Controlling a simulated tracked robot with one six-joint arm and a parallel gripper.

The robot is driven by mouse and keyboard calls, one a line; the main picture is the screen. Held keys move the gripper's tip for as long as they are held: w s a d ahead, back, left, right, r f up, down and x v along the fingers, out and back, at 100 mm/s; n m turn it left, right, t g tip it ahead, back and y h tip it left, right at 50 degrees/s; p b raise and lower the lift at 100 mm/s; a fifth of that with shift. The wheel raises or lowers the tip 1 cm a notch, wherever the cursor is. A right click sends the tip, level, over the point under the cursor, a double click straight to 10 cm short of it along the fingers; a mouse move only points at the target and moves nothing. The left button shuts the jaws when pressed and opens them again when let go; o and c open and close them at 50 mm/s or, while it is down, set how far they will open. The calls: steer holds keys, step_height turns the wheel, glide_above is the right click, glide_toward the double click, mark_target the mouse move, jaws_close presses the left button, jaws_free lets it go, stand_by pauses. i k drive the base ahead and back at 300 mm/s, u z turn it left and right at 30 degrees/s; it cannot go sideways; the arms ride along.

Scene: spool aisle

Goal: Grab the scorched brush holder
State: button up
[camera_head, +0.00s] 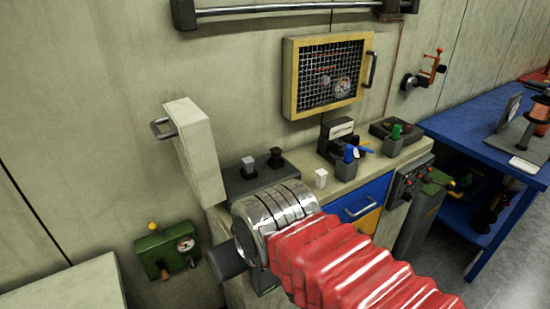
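On the bench top, a dark grey base (262,180) carries two small upright blocks. One is a dark brown, blackened block (275,157), which looks like the scorched brush holder, though it is too small to be sure. The other is a light grey block (249,166) to its left. My arm, with red bellows and a ribbed chrome cuff, crosses in front of the bench, and the cuff covers the near edge of the base. A dark stub sticks out left of the cuff. I see no gripper fingers, and nothing held shows.
A pale door (195,150) with a handle stands open, left of the base. A mesh-fronted cabinet (330,75) hangs above. A blue table (480,125) is at right.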

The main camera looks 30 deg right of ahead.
mark_target(276, 152)
steer(key=u, duration=0.7)
steer(key=k, duration=0.75)
steer(key=z, duration=0.55)
steer(key=i, duration=1)
steer(key=z, duration=0.05)
